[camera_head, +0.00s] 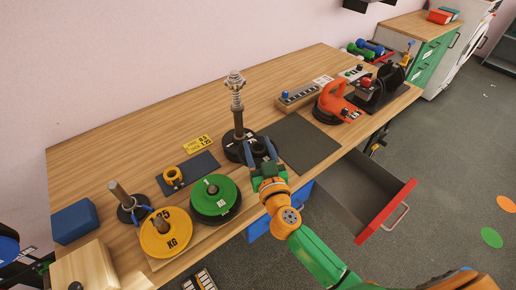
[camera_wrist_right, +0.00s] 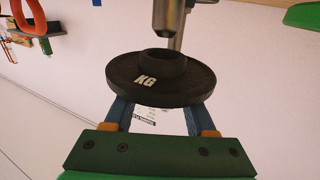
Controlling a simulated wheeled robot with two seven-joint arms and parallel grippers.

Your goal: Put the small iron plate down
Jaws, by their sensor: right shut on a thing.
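My right gripper (camera_head: 262,151) is over the table, beside and in front of the tall metal post with a spring (camera_head: 237,100). In the right wrist view, its blue fingers (camera_wrist_right: 160,115) are shut on the small iron plate (camera_wrist_right: 120,80), a dark disc with a raised hub and white "KG" lettering. In the head view the small iron plate (camera_head: 258,147) is mostly hidden by the fingers. The post also shows behind the plate in the wrist view (camera_wrist_right: 168,15). A black base or plate (camera_head: 231,152) surrounds the post's foot. My left gripper is not in view.
A dark mat (camera_head: 305,145) lies bare right of the gripper. A green plate (camera_head: 212,195), a yellow plate (camera_head: 163,235) and a short peg stand (camera_head: 125,200) are at left. An orange-red tool (camera_head: 340,103) stands at right. An open red-fronted drawer (camera_head: 385,212) juts out in front.

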